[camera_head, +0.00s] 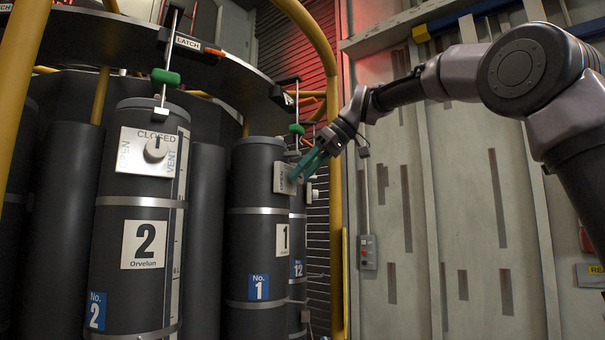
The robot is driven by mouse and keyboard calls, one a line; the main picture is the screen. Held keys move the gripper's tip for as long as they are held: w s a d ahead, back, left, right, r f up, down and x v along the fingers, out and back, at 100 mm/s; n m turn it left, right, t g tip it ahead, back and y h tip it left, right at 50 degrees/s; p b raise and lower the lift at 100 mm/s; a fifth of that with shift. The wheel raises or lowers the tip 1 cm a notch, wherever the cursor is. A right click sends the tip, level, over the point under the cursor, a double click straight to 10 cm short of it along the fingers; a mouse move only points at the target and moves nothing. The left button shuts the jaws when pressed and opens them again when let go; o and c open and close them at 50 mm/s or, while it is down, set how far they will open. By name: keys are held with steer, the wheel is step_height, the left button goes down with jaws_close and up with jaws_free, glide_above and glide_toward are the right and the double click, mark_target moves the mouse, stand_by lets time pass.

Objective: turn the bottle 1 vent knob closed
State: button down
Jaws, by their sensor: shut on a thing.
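Bottle 1 (258,250) is a dark grey upright cylinder with a white "1" plate and a blue "No. 1" label, left of the middle of the head view. Its pale vent plate (282,178) is near the top and faces right, towards my gripper. My gripper (298,176) reaches in from the right with green fingers at this plate. The fingers are shut on the vent knob, which they mostly hide. I cannot tell the knob's turned position.
Bottle 2 (113,270) stands to the left, its white vent plate (132,160) marked OPEN, CLOSED and VENT. Bottle 12 (297,240) is just behind bottle 1. A yellow post (336,215) stands close right of the bottles. A dark ring plate with latches (188,42) hangs above.

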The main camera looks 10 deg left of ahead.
steer(key=m+g+y, duration=0.1)
steer(key=m+g, duration=0.1)
steer(key=w+m+g+y, duration=0.1)
steer(key=m+g+y, duration=0.1)
steer(key=g, duration=0.1)
steer(key=f+m+g+y, duration=0.1)
steer(key=g, duration=0.2)
steer(key=shift+w+d+m, duration=0.15)
steer(key=shift+d+m, duration=0.05)
steer(key=shift+m, duration=0.2)
steer(key=shift+f+m+g+y, duration=0.2)
steer(key=shift+m+g+y, duration=0.8)
steer(key=shift+m+y, duration=0.25)
steer(key=shift+c, duration=2.2)
jaws_free()
steer(key=v, duration=1)
steer(key=shift+w+d, duration=0.2)
steer(key=shift+d, duration=0.15)
